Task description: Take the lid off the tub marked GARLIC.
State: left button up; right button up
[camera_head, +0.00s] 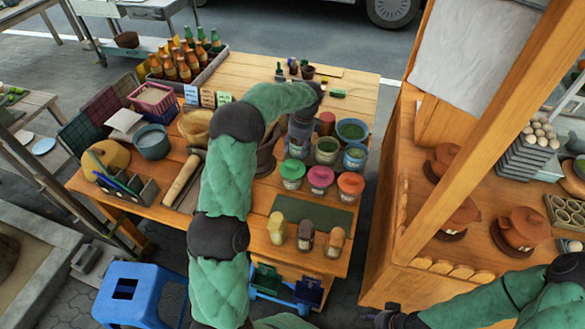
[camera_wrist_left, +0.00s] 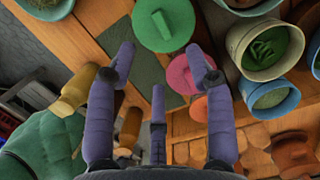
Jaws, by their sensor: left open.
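Three lidded tubs stand in a row on the wooden table: one with a green lid (camera_head: 292,169), one with a pink lid (camera_head: 320,177) and one with an orange lid (camera_head: 351,184). Their markings are too small to read, so I cannot tell which says GARLIC. My left gripper (camera_head: 299,140) is open, pointing down just behind the green-lidded tub. In the left wrist view its spread fingers (camera_wrist_left: 163,62) hold nothing; the green lid (camera_wrist_left: 163,24), pink lid (camera_wrist_left: 186,74) and orange lid (camera_wrist_left: 198,108) show beyond them. My right gripper (camera_head: 385,319) is at the bottom edge, partly cut off.
Open tubs of green contents (camera_head: 327,150) and a blue bowl (camera_head: 352,131) stand close behind the lidded tubs. A dark green mat (camera_head: 325,217) lies in front, with several small jars (camera_head: 305,236) near the table edge. A crate of bottles (camera_head: 205,70) is at back left.

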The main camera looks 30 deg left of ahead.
pick_arm(q)
send_over(292, 166)
jog(key=f, duration=0.5)
jog(key=shift+d+f+b, duration=0.4)
jog(key=f, duration=0.4)
jog(key=shift+a+f+b, duration=0.3)
jog(key=shift+a+b, duration=0.05)
jog(key=shift+b, duration=0.05)
jog(key=shift+r, duration=0.1)
jog(key=c, duration=1)
